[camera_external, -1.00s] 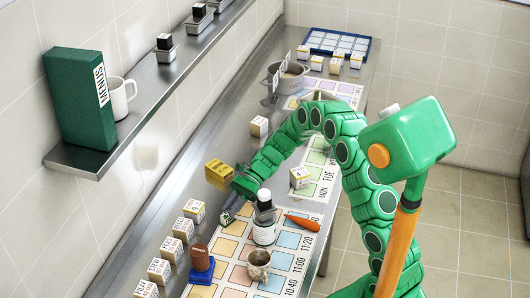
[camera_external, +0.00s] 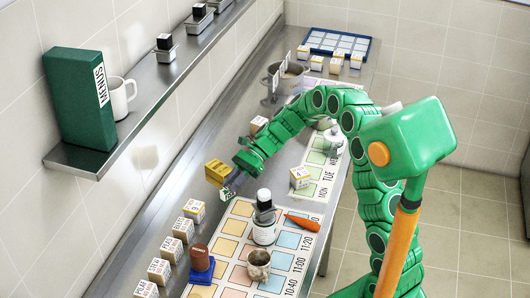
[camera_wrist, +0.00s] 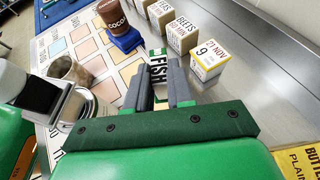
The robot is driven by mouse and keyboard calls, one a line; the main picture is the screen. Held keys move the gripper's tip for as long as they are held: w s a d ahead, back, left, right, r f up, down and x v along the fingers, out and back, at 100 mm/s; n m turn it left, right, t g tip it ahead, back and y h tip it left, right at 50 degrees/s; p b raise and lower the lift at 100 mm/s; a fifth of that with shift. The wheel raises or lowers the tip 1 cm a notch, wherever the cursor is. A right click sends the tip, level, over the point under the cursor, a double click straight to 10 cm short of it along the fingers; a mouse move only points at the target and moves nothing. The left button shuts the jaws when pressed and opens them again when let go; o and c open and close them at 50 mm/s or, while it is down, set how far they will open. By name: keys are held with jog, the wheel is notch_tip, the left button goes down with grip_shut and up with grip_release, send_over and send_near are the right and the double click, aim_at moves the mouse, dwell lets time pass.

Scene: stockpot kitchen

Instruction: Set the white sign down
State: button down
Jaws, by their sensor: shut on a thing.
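The white sign (camera_wrist: 157,70) reads FISH in dark letters and has a green part at its top. It is between the two grey fingers of my gripper (camera_wrist: 162,92), which is shut on it. In the external view my gripper (camera_external: 234,184) is over the steel counter, just right of a yellow box (camera_external: 215,172). There the sign (camera_external: 228,192) shows only as a small pale and green piece at the fingertips. I cannot tell whether its lower edge touches the counter.
Several labelled cubes (camera_external: 172,248) line the counter's left side. Bare steel (camera_external: 165,217) lies left of the mat.

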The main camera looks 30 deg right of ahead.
aim_at(229, 186)
jog(key=d+r+m+t, duration=0.1)
jog(key=d+m+t, duration=0.1)
jog(key=shift+d+r, duration=0.3)
jog(key=shift+r, duration=0.05)
jog(key=w+a+f, duration=0.1)
jog(key=w+f, duration=0.1)
jog(key=w, duration=0.2)
jog(key=w+a+f+m+t, duration=0.1)
jog(key=w+f, duration=0.2)
jog(key=w, duration=0.1)
jog(key=w+a+f+t, duration=0.1)
jog(key=w+f, duration=0.2)
jog(key=w, duration=0.1)
jog(key=shift+w+f+m+y, duration=0.15)
jog(key=shift+w+m+y, duration=0.05)
jog(key=shift+m+y, duration=0.1)
jog(key=shift+w+f, duration=0.3)
jog(key=shift+f, duration=1.6)
jog(key=shift+f, duration=0.1)
jog(key=c, duration=1)
grip_release()
